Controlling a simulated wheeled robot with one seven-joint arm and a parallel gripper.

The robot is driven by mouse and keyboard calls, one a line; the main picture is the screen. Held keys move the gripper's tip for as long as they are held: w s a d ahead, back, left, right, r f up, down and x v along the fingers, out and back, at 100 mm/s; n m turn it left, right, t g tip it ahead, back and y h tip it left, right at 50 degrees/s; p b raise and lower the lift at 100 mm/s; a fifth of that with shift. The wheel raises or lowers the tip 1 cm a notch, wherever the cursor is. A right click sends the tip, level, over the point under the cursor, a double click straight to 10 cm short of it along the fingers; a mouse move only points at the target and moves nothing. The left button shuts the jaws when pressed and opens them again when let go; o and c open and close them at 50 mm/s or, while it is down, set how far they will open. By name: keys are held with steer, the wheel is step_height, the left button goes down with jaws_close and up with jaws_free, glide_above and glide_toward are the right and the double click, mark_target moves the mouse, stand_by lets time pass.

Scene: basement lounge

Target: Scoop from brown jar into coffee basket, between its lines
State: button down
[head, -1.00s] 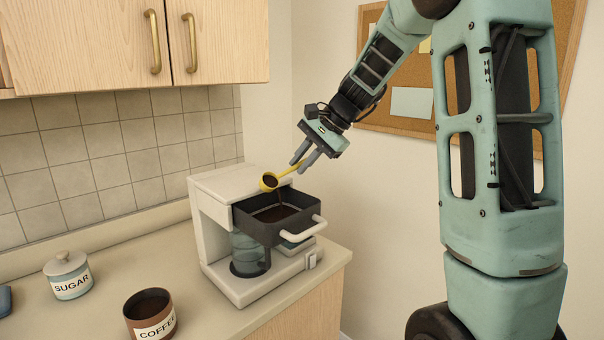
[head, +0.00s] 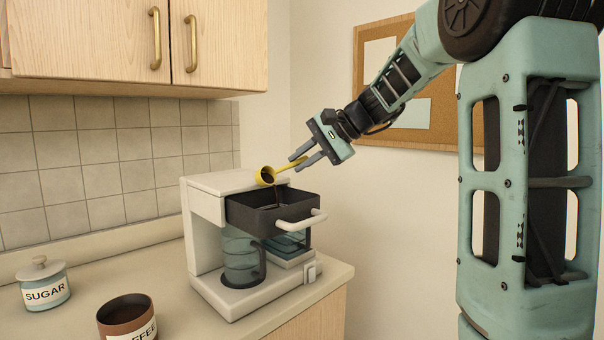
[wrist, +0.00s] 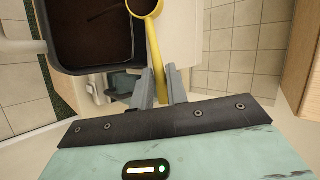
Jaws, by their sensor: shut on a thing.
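My gripper (head: 302,160) is shut on the handle of a yellow scoop (head: 265,176). The scoop is tipped over the open coffee basket (head: 257,221), and a thin dark stream falls from it into the basket. The basket is a dark drawer with a white handle, pulled out of the white coffee maker (head: 205,205). The wrist view shows the scoop (wrist: 155,50) above the basket's rim (wrist: 88,68) and dark brown contents inside. I cannot make out the basket's lines or the level now. The brown coffee jar (head: 112,320) stands open on the counter at bottom left.
A sugar jar (head: 45,291) with its lid on stands at the left. A glass carafe (head: 240,258) sits under the basket. Wall cupboards (head: 110,45) hang above the counter (head: 165,285), and a corkboard (head: 440,125) is on the wall behind my arm.

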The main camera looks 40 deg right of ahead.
steer(key=shift+s+f+n+t+y+b, duration=0.1)
steer(key=shift+f+n+t+y+b, duration=0.35)
steer(key=shift+b, duration=1.6)
steer(key=shift+s+f+n+t+y+b, duration=0.2)
steer(key=shift+t+b, duration=0.45)
steer(key=shift+b, duration=1.4)
steer(key=n+t+y+b, duration=0.1)
steer(key=b, duration=0.5)
steer(key=n+t+y+b, duration=0.2)
steer(key=b, duration=0.5)
steer(key=n+t+y+b, duration=0.1)
steer(key=n+t+b, duration=0.1)
steer(key=b, duration=0.5)
steer(key=shift+s+d+f, duration=0.15)
steer(key=shift+s+f, duration=0.05)
steer(key=shift+s, duration=0.2)
steer(key=shift+r+n+y+b, duration=0.15)
steer(key=shift+n+y+b, duration=0.1)
steer(key=shift+y+b, duration=0.1)
steer(key=shift+s, duration=0.1)
